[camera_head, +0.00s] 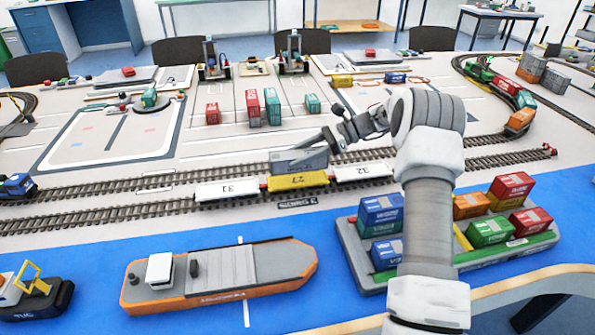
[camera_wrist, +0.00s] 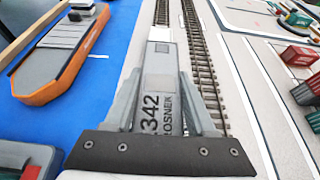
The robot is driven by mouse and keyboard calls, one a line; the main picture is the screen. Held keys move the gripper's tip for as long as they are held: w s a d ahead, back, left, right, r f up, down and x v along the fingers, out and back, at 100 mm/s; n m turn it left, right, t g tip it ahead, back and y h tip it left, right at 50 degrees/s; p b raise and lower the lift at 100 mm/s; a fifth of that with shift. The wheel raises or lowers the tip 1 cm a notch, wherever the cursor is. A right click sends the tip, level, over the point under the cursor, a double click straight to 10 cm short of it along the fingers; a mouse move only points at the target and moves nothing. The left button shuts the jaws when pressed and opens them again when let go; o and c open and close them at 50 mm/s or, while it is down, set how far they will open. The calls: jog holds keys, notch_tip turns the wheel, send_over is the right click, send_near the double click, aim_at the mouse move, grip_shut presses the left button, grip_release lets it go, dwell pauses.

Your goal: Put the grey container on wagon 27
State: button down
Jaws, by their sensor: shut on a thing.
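The grey container (camera_head: 300,161) is between the fingers of my gripper (camera_head: 313,145) in the head view. My gripper is shut on it. In the wrist view the grey container (camera_wrist: 160,85) lies between the two fingers of the gripper (camera_wrist: 161,78), with "342" lettering on its near part. Wagon 27 (camera_head: 298,182) is yellow and stands between the white wagons 31 (camera_head: 227,190) and 32 (camera_head: 364,173). The container appears just above and behind wagon 27; I cannot tell whether they touch. Wagon 27 is not visible in the wrist view.
The orange and grey ship (camera_head: 220,277) lies on the blue area in front. A tray (camera_head: 365,279) with several coloured containers stands at front right. Red and teal containers (camera_head: 272,107) stand behind the tracks. A green locomotive (camera_head: 479,69) is at far right.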

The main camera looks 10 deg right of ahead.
jog(key=shift+w+a+f+b, duration=0.15)
jog(key=shift+f+b, duration=0.5)
jog(key=shift+f, duration=1.4)
jog(key=shift+f, duration=0.15)
jog(key=shift+c, duration=1.1)
grip_release()
